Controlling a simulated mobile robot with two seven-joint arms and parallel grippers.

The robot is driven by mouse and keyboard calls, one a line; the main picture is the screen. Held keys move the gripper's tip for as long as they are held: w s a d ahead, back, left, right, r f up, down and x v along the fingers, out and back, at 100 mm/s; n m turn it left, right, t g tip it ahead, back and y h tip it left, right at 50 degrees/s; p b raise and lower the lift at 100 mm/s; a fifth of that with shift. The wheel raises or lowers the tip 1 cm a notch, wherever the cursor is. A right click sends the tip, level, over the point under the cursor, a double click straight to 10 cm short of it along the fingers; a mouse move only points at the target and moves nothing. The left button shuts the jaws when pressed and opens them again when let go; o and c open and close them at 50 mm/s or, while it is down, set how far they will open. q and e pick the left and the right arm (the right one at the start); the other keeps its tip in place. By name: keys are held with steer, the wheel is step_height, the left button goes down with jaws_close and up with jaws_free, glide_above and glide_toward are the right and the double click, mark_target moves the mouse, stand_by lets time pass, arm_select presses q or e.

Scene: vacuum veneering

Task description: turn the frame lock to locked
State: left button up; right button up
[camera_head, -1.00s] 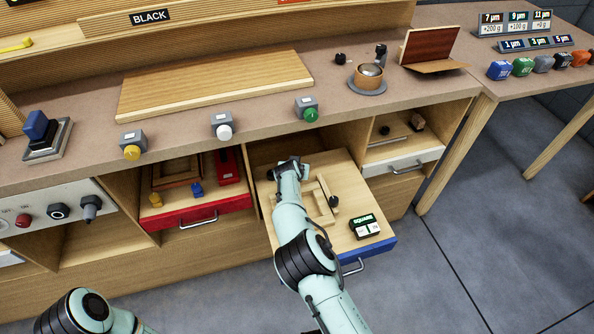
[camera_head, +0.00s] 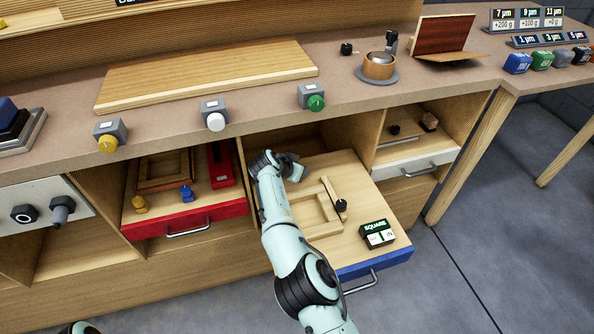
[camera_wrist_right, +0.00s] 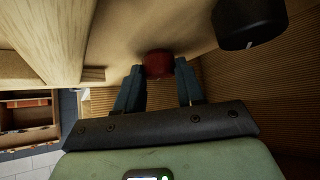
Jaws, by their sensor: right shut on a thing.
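In the wrist view my right gripper (camera_wrist_right: 160,88) has its two dark fingers closed around a round red knob (camera_wrist_right: 158,64). No lettering shows on the knob, so I cannot tell from its look whether it is the frame lock. In the head view my right gripper (camera_head: 293,169) is at the back of the open blue-fronted drawer (camera_head: 375,262), and its fingertips and the red knob are hidden. A wooden frame (camera_head: 318,229) lies in that drawer, with a black knob (camera_head: 341,206) on a strip beside it. My left gripper is out of view.
A SQUARE sign (camera_head: 377,233) stands at the drawer's front right. The worktop (camera_head: 245,113) overhangs the drawer's back. A red drawer (camera_head: 201,215) is open to the left. A black cylinder (camera_wrist_right: 248,22) is close to the right finger in the wrist view.

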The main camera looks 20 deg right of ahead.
steer(key=shift+s+f, duration=0.15)
steer(key=shift+f, duration=0.15)
steer(key=o, duration=0.9)
steer(key=shift+o, duration=0.6)
steer(key=shift+r, duration=0.2)
